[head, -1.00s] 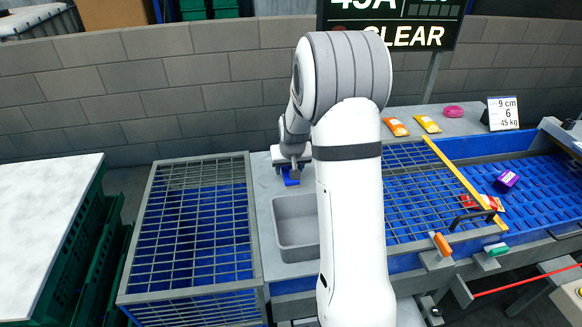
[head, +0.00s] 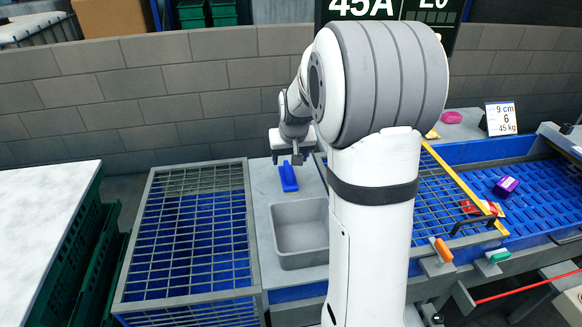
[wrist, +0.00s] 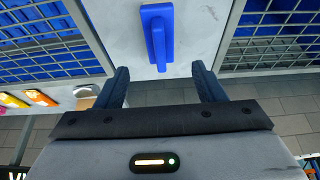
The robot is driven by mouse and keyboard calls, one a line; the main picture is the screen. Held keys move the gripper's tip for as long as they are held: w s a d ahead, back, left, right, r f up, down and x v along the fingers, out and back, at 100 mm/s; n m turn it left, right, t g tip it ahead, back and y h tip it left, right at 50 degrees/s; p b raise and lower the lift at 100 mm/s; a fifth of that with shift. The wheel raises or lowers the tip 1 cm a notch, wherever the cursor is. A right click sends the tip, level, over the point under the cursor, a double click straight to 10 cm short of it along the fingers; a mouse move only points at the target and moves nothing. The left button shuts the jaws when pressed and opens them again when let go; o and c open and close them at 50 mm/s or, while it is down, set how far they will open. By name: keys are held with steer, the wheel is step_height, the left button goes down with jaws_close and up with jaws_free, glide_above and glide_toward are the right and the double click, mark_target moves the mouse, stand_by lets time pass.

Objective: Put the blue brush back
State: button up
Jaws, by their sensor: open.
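The blue brush (head: 288,177) lies on the grey counter strip (head: 262,200), behind the grey bin. It also shows in the wrist view (wrist: 157,30), with its narrow handle pointing toward my gripper. My gripper (head: 297,160) is above the counter near the brush's far end in the head view. In the wrist view my gripper (wrist: 160,82) has its two dark fingers wide apart, with nothing between them. The brush is apart from the fingers.
A grey bin (head: 301,264) stands in front of the brush. A wire-mesh cage (head: 150,215) is to its left. A blue conveyor (head: 545,190) holds a purple box (head: 505,186) at right. A block wall (head: 200,105) runs behind.

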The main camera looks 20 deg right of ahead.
steer(key=s+a+r+n, duration=0.1)
steer(key=s+a+r, duration=0.25)
steer(key=s, duration=0.35)
steer(key=s+a+r, duration=0.3)
steer(key=s+a, duration=0.1)
steer(key=s, duration=0.3)
steer(key=s+a+f, duration=0.1)
steer(key=s, duration=0.6)
steer(key=s+a+n+g+y, duration=0.1)
steer(key=s+a, duration=0.1)
steer(key=s, duration=0.5)
steer(key=shift+a+f, duration=0.25)
steer(key=shift+f, duration=0.1)
steer(key=shift+c, duration=0.4)
